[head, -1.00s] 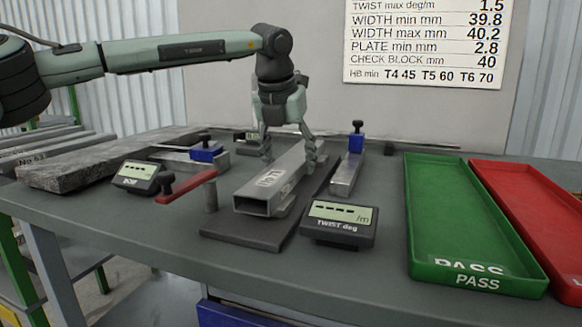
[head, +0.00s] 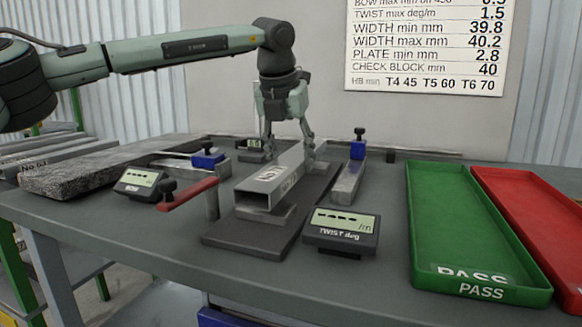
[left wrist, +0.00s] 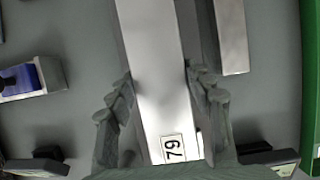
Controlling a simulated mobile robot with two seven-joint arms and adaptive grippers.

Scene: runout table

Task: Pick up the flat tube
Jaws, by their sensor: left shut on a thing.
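The flat tube (head: 268,189) is a grey rectangular hollow bar with a white label, its open end facing me. It lies above the dark base plate (head: 262,238) of the twist gauge in the middle of the table. A support block shows under its near end. My left gripper (head: 290,154) reaches down from above and is shut on the tube, one finger at each side. In the left wrist view the tube (left wrist: 155,65) runs between the fingers, with the number 79 on its label. The tube's underside is mostly hidden. My right gripper is not in view.
A twist display (head: 341,231) stands right of the tube. A red-handled clamp (head: 188,193) and another display (head: 140,183) stand left. A bar with a blue clamp (head: 349,181) lies close on the right. Green PASS (head: 481,290) and red (head: 537,215) trays lie farther right.

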